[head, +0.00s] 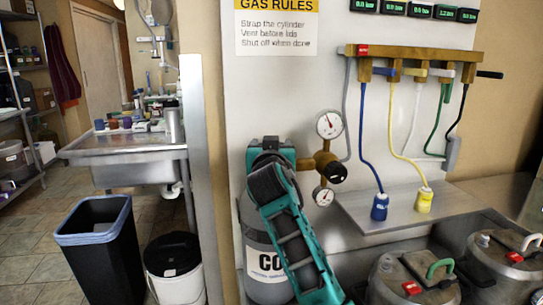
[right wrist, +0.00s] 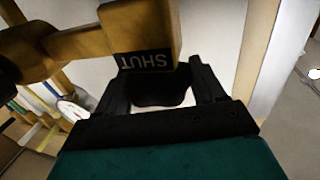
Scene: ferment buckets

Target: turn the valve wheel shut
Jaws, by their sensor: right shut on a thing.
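The CO cylinder (head: 264,262), grey with a white label, stands against the white panel. A brass regulator (head: 318,163) with two round gauges and a black knob sits at its top right. My right gripper (head: 268,148) is at the top of the cylinder, and my teal arm covers much of its front. In the right wrist view my right gripper (right wrist: 163,78) has its two black fingers on either side of a dark thing, seemingly the valve wheel (right wrist: 160,94), below a brass block marked SHUT (right wrist: 147,62). The wheel is hidden in the head view. My left gripper is not in view.
A brass manifold (head: 420,56) with coloured hoses hangs at upper right. Blue and yellow hose ends (head: 424,202) rest on a metal shelf. Lidded buckets (head: 412,280) stand at lower right. A bin (head: 98,240) and white bucket (head: 175,272) stand left, near a sink.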

